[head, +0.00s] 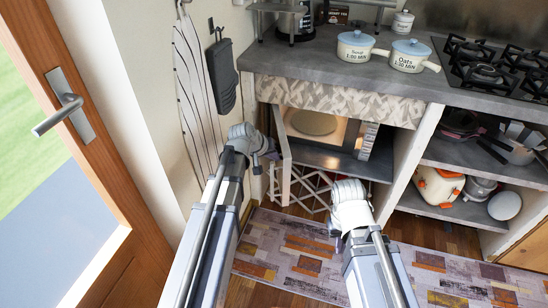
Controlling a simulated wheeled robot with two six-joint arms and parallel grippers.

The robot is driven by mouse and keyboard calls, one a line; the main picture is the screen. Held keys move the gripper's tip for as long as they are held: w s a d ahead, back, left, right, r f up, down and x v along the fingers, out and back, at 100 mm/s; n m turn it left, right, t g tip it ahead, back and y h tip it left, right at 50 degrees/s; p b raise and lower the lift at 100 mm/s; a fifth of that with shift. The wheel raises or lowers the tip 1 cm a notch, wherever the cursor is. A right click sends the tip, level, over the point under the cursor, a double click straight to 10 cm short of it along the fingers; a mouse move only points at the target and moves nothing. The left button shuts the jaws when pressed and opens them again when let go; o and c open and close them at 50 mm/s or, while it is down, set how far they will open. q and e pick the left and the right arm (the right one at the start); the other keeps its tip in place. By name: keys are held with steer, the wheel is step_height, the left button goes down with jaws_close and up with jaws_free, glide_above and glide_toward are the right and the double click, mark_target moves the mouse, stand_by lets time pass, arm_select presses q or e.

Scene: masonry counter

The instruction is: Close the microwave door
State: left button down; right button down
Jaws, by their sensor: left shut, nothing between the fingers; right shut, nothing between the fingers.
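The microwave (364,140) stands in the open shelf under the counter, its lit inside and round plate showing. Its door (285,158) stands open on the left side, swung out toward me and seen nearly edge-on. My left gripper (272,152) is just left of the door, close to its outer face; I cannot tell whether it touches. My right gripper (338,242) is lower, in front of the shelf and apart from the microwave. Both grippers are small in view, shut and empty.
A patterned rug (290,262) lies on the floor below. The counter (300,62) above holds two lidded pots (356,46) and a gas hob (490,65). Shelves with pans (460,122) stand to the right. A wooden door (110,200) is at the left.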

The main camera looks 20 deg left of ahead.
arm_select(q)
steer(key=w+d+n+y, duration=0.3)
steer(key=w+d+n, duration=0.2)
steer(key=w+d, duration=1.8)
steer(key=shift+d+n+t+y, duration=0.15)
steer(key=shift+n+t+y, duration=0.15)
steer(key=shift+n+t, duration=0.1)
steer(key=shift+r, duration=0.1)
